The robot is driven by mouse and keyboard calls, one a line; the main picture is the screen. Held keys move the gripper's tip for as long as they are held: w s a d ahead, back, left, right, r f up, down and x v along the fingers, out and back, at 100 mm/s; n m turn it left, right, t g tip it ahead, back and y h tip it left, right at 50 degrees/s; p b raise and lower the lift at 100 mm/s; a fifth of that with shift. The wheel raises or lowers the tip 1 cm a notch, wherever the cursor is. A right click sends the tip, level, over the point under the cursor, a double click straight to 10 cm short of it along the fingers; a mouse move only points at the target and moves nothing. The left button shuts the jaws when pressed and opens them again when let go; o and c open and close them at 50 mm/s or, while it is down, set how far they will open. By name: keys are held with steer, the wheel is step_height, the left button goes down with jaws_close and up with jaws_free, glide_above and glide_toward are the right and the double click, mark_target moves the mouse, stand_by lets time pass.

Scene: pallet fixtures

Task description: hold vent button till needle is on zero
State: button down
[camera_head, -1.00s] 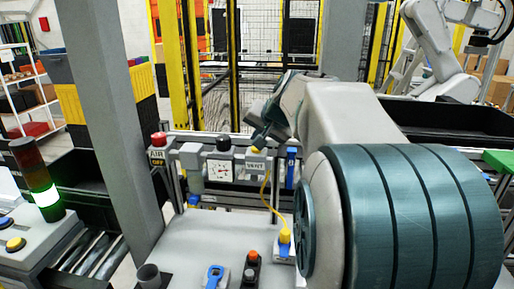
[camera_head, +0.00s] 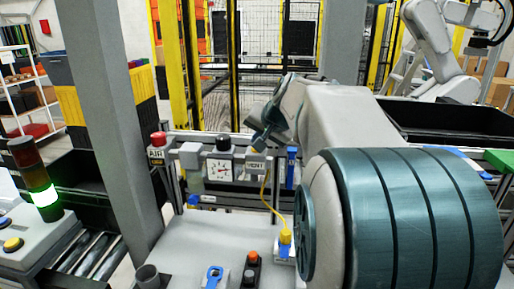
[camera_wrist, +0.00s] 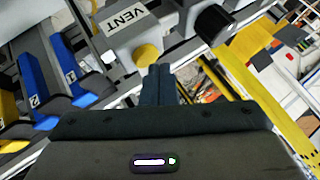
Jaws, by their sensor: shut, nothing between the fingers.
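The yellow vent button (camera_wrist: 148,55) is on a grey box labelled VENT (camera_wrist: 124,20); the box also shows in the head view (camera_head: 256,164). My gripper (camera_wrist: 158,70) is shut and empty, its fingertips right at the button's edge in the wrist view. I cannot tell whether they touch or press it. In the head view my gripper (camera_head: 257,145) is just above the VENT box and covers most of the button. The white square gauge (camera_head: 219,170) is left of the VENT box. Its needle is too small to read exactly.
A red knob on the AIR box (camera_head: 157,153) stands left of the gauge, and a black knob (camera_head: 223,143) is above it. A yellow cable (camera_head: 265,195) hangs below the VENT box to a yellow plug (camera_head: 285,237).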

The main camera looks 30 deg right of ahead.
steer(key=shift+f+b, duration=0.45)
steer(key=shift+f, duration=0.05)
stand_by(1.3)
stand_by(2.9)
steer(key=shift+r+p, duration=0.65)
steer(key=shift+r, duration=0.3)
steer(key=shift+r, duration=0.1)
step_height(320, 180, up, 5)
steer(key=p, duration=0.3)
steer(key=shift+p, duration=0.4)
